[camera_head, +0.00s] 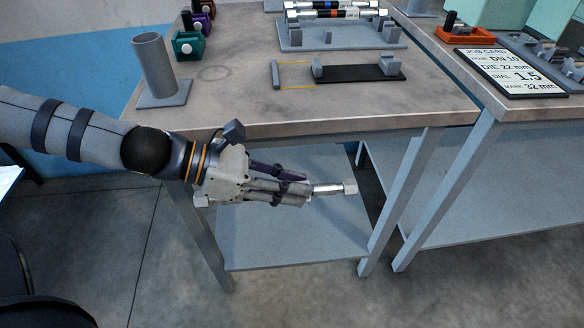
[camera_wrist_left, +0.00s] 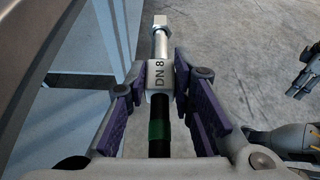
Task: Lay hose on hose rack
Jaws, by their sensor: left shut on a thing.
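My left gripper (camera_head: 283,187) is shut on a hose (camera_head: 328,189), in front of the workbench and below the level of its top. The hose's silver end fitting sticks out to the right. In the left wrist view the hose (camera_wrist_left: 160,108) lies between the purple finger pads; it is black, with a green band and a white collar marked DN 8. Its rear end is hidden by the gripper. What looks like the hose rack (camera_head: 340,43), a grey-blue stand, is at the back of the bench with hoses lying across it.
A grey upright tube on a plate (camera_head: 160,72) stands at the bench's left. A black plate with grey blocks (camera_head: 358,73) lies in front of the rack. Small coloured holders (camera_head: 188,45) are at back left. A job card (camera_head: 515,72) lies on the right bench. The bench's front strip is bare.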

